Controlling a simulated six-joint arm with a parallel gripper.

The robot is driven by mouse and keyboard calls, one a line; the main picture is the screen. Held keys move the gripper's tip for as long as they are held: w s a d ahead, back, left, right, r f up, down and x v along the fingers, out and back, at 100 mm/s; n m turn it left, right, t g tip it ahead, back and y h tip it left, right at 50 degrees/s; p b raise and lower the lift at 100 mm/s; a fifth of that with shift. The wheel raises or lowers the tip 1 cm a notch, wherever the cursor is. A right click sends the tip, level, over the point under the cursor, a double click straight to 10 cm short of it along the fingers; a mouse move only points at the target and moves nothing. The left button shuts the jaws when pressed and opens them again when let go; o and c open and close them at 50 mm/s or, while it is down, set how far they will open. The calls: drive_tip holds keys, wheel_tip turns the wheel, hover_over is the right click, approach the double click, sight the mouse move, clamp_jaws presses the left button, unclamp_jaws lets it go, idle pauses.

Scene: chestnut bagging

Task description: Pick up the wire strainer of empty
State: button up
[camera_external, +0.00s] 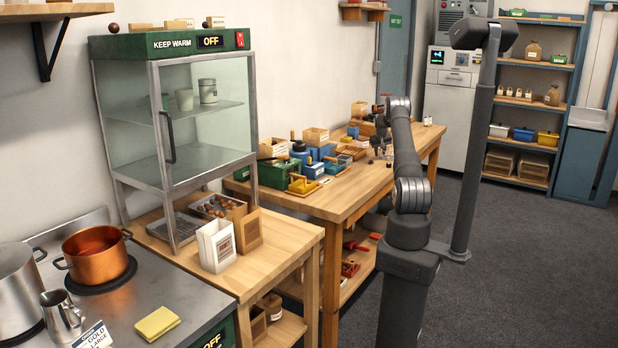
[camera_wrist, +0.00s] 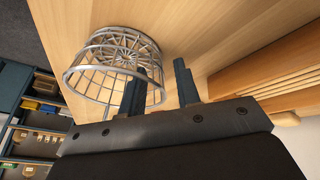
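The wire strainer (camera_wrist: 98,66) is a round basket of silvery wire at the upper left of the wrist view. It stands on the wooden bench top, and I see nothing inside it. My gripper (camera_wrist: 161,84) has its two dark fingers apart, with no object clearly clamped between them. The left finger overlaps the right part of the strainer in the picture. The right finger is beyond the strainer's right edge, over bare wood. I cannot tell whether the fingers touch the wire. In the external view the gripper and strainer are too small and too hidden to make out well.
A slatted wooden item (camera_wrist: 285,80) lies close to the right of my gripper. The workbench (camera_external: 345,196) holds boxes and tools, including a green box (camera_external: 279,174). The bench edge and floor lie left of the strainer in the wrist view.

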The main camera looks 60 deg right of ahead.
drive_tip(key=shift+c, duration=0.4)
clamp_jaws()
drive_tip(key=shift+r, duration=0.1)
